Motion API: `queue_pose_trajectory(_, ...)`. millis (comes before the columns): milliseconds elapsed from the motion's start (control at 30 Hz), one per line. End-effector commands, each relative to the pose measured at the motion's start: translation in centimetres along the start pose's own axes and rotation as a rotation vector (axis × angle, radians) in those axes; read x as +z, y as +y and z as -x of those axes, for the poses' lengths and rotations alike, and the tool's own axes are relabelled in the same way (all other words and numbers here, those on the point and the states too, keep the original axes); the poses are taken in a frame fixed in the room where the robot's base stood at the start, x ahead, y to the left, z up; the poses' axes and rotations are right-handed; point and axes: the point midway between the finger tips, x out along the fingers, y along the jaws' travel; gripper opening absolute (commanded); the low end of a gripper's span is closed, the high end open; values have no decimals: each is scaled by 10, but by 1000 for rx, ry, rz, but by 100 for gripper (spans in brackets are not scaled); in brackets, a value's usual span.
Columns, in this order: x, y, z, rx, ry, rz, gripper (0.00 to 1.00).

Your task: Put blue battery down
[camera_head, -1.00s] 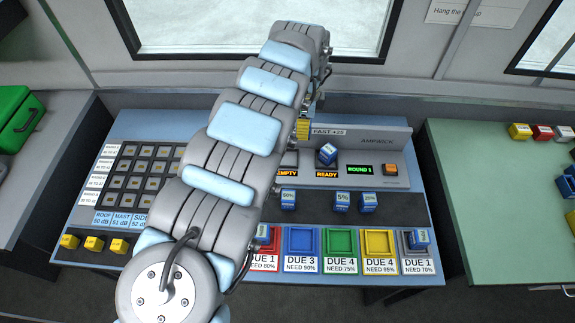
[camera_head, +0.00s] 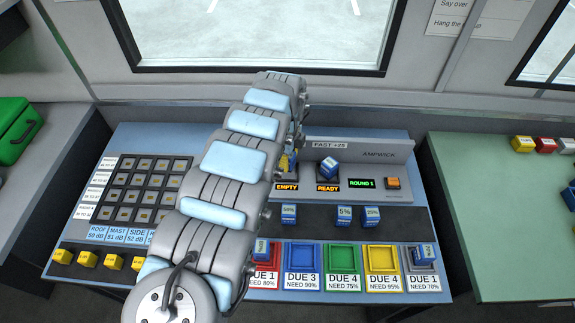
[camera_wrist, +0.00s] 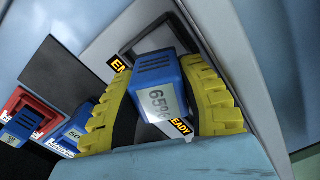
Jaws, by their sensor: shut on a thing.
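The blue battery (camera_wrist: 158,92) marked 65% sits between the yellow fingers of my gripper (camera_wrist: 160,98) in the wrist view. The gripper is shut on it. Behind the battery is a grey panel with a dark-framed bay (camera_wrist: 128,45) beside a partly covered EMPTY sign (camera_wrist: 119,64). Whether the battery touches the bay is hidden. In the head view my arm covers most of the gripper; a little yellow finger (camera_head: 288,161) shows just above the EMPTY sign (camera_head: 287,188).
Another blue battery (camera_head: 329,167) stands in the bay above the READY sign (camera_head: 328,188). Several blue batteries, one (camera_head: 289,214) marked 50%, stand on the dark strip. Batteries also sit in the red tray (camera_head: 270,257) and the grey tray (camera_head: 411,257). The blue (camera_head: 302,257), green and yellow trays are empty.

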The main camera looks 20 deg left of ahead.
Motion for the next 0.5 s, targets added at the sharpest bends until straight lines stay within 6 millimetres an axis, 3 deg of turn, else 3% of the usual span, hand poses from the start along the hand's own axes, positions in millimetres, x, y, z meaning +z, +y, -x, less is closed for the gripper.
queue_pose_trajectory(300,-1,1,-30,3,1,-1,0)
queue_pose_trajectory(500,0,0,-30,2,0,0,0)
